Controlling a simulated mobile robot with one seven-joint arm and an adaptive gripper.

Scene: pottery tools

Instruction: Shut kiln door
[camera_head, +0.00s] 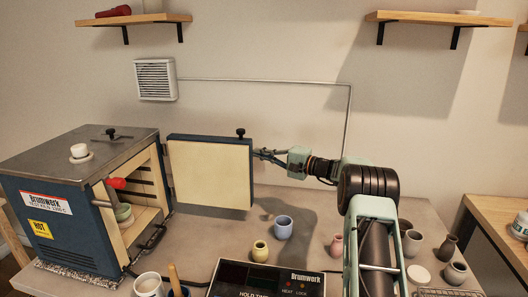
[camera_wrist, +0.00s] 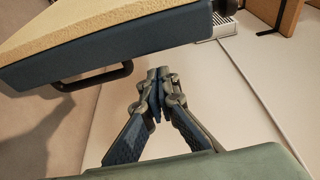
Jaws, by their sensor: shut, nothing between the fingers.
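The kiln (camera_head: 70,205) stands at the left of the table, a dark blue box with a grey top. The kiln door (camera_head: 210,174), cream inside with a blue frame, stands swung open to the right of the opening. My gripper (camera_head: 262,154) is shut and empty at the door's far right edge, partly behind it; I cannot tell whether it touches. In the wrist view the shut fingertips (camera_wrist: 158,74) point up the picture, just below the door's blue side (camera_wrist: 120,50). A dark handle (camera_wrist: 95,78) shows on the door.
A blue cup (camera_head: 284,227), a small yellow pot (camera_head: 260,251) and a pink vase (camera_head: 337,246) stand on the table right of the door. A control box (camera_head: 265,280) and a white mug (camera_head: 148,285) are at the front.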

